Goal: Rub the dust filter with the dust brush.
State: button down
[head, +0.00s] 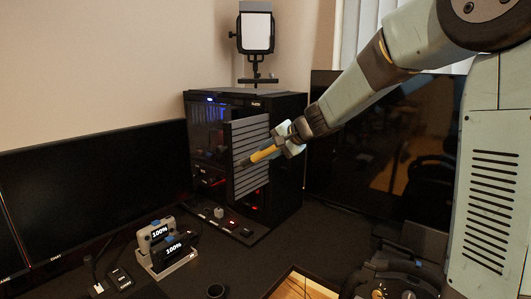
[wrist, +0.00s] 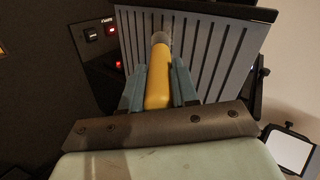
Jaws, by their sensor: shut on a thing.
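The dust brush (head: 264,153) has a yellow handle and a grey bristle end. My gripper (head: 289,137) is shut on its handle and holds it pointing at the dust filter. In the wrist view the yellow handle (wrist: 157,82) lies between the two fingers of my gripper (wrist: 158,88), with the bristle end against or just in front of the slats. The dust filter (head: 250,158) is a grey slatted panel at the front of the black PC case; it also shows in the wrist view (wrist: 215,60). I cannot tell whether the bristles touch it.
The black PC case (head: 290,150) stands on the dark desk between two monitors (head: 95,180). A lamp panel (head: 256,34) stands behind the case. A charging dock (head: 168,256) with several lit units sits at the front left. A racing wheel (head: 395,280) is at the lower right.

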jog(key=w+d, duration=0.2)
jog(key=w, duration=0.1)
jog(key=shift+w+d, duration=0.1)
dwell(0.4)
jog(key=shift+s+a, duration=1.15)
jog(key=shift+s, duration=0.2)
jog(key=shift+s+a, duration=0.6)
jog(key=shift+s, duration=0.2)
jog(key=shift+s+a, duration=0.55)
jog(key=shift+s, duration=0.25)
jog(key=shift+d, duration=0.1)
jog(key=shift+s+d, duration=0.95)
jog(key=shift+d, duration=0.25)
jog(key=shift+s+d, duration=0.9)
jog(key=shift+d, duration=0.25)
